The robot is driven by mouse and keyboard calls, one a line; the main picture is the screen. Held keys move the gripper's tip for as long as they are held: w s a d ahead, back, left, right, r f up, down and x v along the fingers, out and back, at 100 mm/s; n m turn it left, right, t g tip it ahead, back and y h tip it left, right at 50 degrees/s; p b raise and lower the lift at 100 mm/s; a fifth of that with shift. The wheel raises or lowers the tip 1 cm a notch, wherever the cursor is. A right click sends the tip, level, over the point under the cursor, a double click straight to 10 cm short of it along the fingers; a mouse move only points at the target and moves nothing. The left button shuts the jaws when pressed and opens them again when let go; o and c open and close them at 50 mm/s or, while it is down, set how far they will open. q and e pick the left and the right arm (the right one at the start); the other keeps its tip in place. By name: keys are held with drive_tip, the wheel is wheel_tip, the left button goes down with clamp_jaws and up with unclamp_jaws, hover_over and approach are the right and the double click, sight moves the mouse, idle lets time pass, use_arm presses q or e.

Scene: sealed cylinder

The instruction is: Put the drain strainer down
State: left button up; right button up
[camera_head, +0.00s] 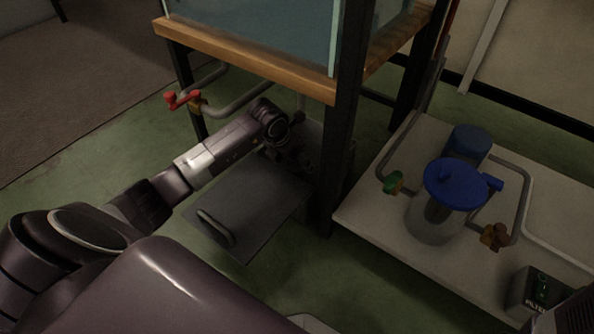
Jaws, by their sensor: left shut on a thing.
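My left gripper (288,153) is low under the tank stand, at the far edge of a grey plate. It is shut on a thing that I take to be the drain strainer. The fingers and the thing are dark, small and in shade, so its outline and whether it touches the floor cannot be told. The flat grey plate (258,208) with a raised handle (215,227) lies on the green floor below my left forearm.
A glass tank (265,35) stands on a wooden frame (240,66) with dark legs (343,125). A red valve (182,99) is on a pipe at left.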

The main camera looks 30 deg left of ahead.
use_arm(q)
drive_tip(key=shift+d+f+g+b, duration=0.1)
drive_tip(key=shift+f+g+b, duration=0.2)
drive_tip(key=shift+f+b, duration=0.45)
drive_tip(key=shift+b, duration=0.1)
drive_tip(key=shift+f, duration=0.15)
drive_tip(key=o, duration=1.4)
drive_tip(key=shift+c, duration=0.2)
drive_tip(key=p+v, duration=0.8)
drive_tip(key=v, duration=0.4)
